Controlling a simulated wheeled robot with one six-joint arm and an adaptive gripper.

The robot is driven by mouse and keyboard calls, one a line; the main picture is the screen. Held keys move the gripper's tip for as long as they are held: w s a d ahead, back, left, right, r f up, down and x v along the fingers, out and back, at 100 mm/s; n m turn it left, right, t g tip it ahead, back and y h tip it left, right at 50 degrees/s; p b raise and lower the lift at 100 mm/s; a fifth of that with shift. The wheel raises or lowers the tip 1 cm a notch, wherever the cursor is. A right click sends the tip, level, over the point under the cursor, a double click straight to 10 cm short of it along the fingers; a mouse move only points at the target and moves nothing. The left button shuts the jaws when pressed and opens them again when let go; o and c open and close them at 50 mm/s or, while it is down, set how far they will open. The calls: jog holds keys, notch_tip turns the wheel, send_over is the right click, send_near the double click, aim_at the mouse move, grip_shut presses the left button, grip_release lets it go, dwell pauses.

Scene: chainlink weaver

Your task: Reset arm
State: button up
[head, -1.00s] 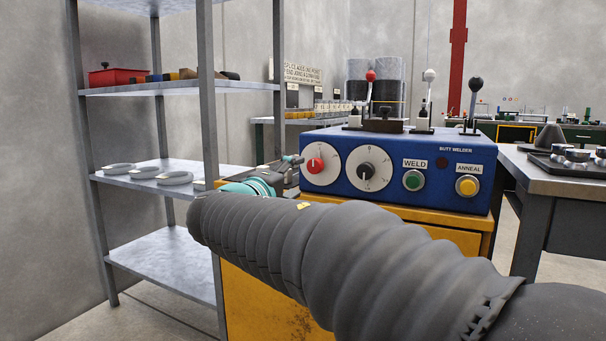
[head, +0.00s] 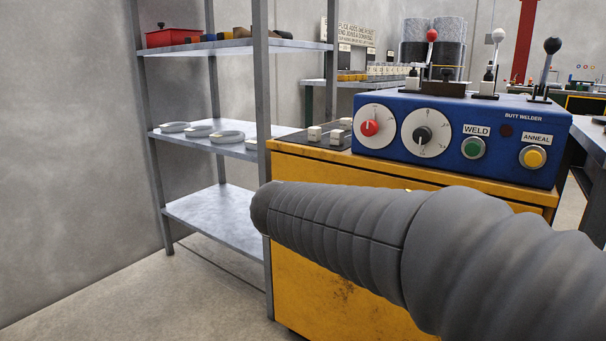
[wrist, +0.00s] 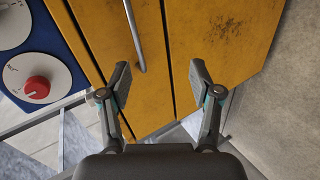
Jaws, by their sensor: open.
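My gripper (wrist: 158,85) shows in the wrist view with its two fingers spread wide apart and nothing between them. It faces the yellow cabinet (wrist: 224,50), which has a silver door handle (wrist: 135,38). In the head view my dark ribbed arm crosses in front of the yellow cabinet (head: 330,295), and the gripper itself is hidden there. The blue butt welder (head: 460,128) stands on the cabinet. It has a red knob, a dark knob, a green WELD button and a yellow ANNEAL button.
A metal shelf rack (head: 225,205) stands left of the cabinet with several pale rings (head: 226,136) and a red bin (head: 172,37). Small pale blocks (head: 315,133) sit on a dark plate beside the welder. Floor at lower left is clear.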

jog(key=s+d+f+m+g+y+p, duration=0.2)
jog(key=s+f+g+y, duration=0.15)
jog(key=s, duration=0.45)
jog(key=s+d+f+m+g+y+p, duration=0.15)
jog(key=s+f, duration=0.25)
jog(key=s, duration=0.5)
jog(key=s+d+r+m+y+p, duration=0.1)
jog(key=s+m+p, duration=0.1)
jog(key=s+m, duration=0.1)
jog(key=s+d+r+m+y+p, duration=0.1)
jog(key=s+d+r+m+p, duration=0.1)
jog(key=s, duration=0.4)
jog(key=shift+d+r+m+t+p, duration=0.15)
jog(key=shift+r+m+t+p, duration=0.15)
jog(key=shift+m+t+p, duration=0.15)
